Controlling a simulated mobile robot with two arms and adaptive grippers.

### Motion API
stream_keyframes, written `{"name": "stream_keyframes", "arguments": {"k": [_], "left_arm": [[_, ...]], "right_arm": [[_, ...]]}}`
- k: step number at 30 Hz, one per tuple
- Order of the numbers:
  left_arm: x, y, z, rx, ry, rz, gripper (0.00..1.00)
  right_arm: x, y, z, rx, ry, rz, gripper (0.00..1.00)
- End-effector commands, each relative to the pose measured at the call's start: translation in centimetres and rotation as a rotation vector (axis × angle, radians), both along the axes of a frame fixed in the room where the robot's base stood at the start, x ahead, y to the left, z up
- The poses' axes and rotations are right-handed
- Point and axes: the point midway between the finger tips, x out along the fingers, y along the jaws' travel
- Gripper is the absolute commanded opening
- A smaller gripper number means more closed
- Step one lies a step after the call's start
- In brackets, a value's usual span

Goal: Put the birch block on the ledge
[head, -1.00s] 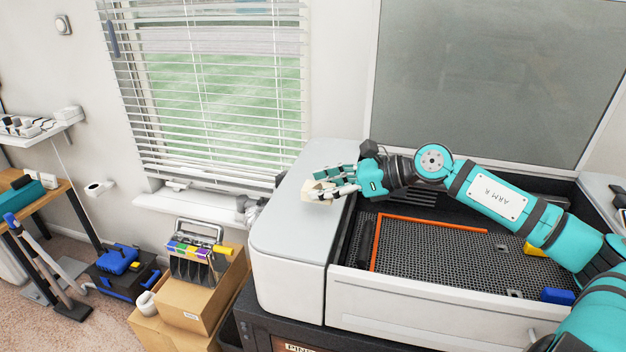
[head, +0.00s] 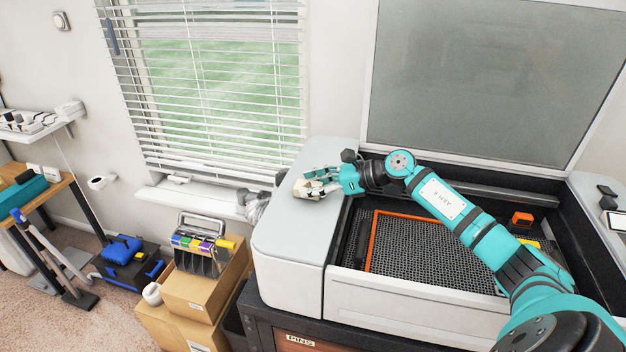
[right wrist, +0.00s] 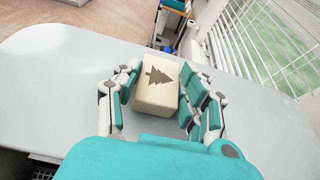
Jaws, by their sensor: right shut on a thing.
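The birch block (head: 308,189) is pale, with a dark tree mark on its face in the right wrist view (right wrist: 157,92). My right gripper (head: 312,184) is shut on it, with fingers on both sides in the right wrist view (right wrist: 156,98). The block is over the flat light-grey ledge (head: 290,235) at the machine's left side, toward its inner right part. It is at or close above the surface; I cannot tell whether it touches. The ledge spreads around it in the right wrist view (right wrist: 55,65). My left gripper is not in view.
The black mesh bed (head: 425,250) with an orange strip (head: 372,240) lies right of the ledge. An orange piece (head: 521,218) sits at its far right. A window sill (head: 190,203) and cardboard boxes (head: 195,292) are left. The ledge's front is clear.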

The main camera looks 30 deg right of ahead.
Motion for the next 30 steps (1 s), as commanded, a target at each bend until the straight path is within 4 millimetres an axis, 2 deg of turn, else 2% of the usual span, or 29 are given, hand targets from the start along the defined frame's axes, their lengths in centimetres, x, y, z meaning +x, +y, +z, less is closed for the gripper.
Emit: {"name": "stream_keyframes", "arguments": {"k": [12, 13, 17, 18, 26, 30], "left_arm": [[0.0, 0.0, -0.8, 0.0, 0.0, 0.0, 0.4], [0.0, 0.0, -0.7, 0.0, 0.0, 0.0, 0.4], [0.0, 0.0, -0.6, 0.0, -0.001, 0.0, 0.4], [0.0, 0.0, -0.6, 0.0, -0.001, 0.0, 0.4], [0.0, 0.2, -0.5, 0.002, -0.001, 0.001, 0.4], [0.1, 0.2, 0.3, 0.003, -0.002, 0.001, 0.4]], "right_arm": [[0.0, 0.0, -0.7, -0.001, -0.001, 0.0, 0.12], [0.0, 0.0, -0.5, -0.001, 0.0, 0.0, 0.45], [0.0, 0.0, -0.5, -0.001, 0.001, 0.0, 0.62], [0.0, 0.0, -0.5, -0.001, 0.002, 0.0, 0.65], [0.0, 0.0, -0.5, -0.001, 0.002, 0.0, 0.65], [-0.1, -0.1, 0.2, -0.001, 0.002, -0.001, 0.65]]}}
